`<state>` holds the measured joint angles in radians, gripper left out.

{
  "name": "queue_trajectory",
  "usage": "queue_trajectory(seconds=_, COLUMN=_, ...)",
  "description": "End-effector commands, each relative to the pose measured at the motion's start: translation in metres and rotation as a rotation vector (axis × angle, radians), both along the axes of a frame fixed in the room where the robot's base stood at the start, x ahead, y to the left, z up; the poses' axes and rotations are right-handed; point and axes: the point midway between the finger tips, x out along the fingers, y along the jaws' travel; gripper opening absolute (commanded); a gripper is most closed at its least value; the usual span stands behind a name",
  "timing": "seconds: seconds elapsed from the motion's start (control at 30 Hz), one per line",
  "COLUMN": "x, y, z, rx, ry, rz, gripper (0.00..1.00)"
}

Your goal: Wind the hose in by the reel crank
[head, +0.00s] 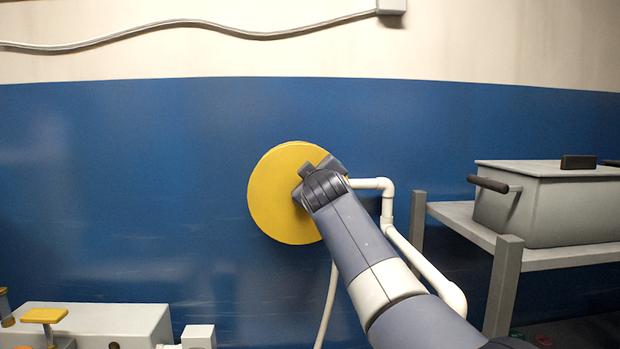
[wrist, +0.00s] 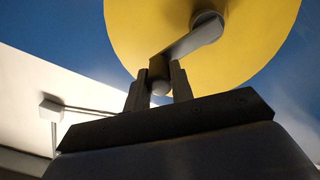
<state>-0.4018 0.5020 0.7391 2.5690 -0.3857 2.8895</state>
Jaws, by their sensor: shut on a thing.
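The hose reel (head: 272,205) is a yellow disc on the blue wall, in the middle of the head view. It fills the top of the wrist view (wrist: 255,45). The grey crank (wrist: 190,42) runs from the reel's hub down to a knob between my fingers. My gripper (wrist: 160,82) is shut on the crank's knob, in front of the disc. In the head view my gripper (head: 318,178) covers the crank and the disc's right side.
A white pipe (head: 425,268) runs on the wall right of the reel. A grey shelf (head: 560,257) bears a lidded grey box (head: 560,210) at the right. A white unit (head: 110,322) with a yellow-topped valve (head: 44,315) stands at the lower left. The wall left of the reel is clear.

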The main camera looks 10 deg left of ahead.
Motion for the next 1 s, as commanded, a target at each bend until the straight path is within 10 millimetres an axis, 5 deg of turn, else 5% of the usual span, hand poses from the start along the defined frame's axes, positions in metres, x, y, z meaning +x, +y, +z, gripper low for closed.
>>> queue_trajectory(seconds=0.63, x=0.0012, y=-0.0033, z=-0.0036, rx=0.051, ry=0.014, rz=-0.001, gripper=0.0)
queue_trajectory(seconds=0.67, x=0.0012, y=-0.0033, z=-0.0036, rx=0.051, ry=0.014, rz=-0.001, gripper=0.23)
queue_trajectory(seconds=1.0, x=0.0008, y=-0.0032, z=-0.0025, rx=0.052, ry=0.012, rz=0.0, gripper=0.44)
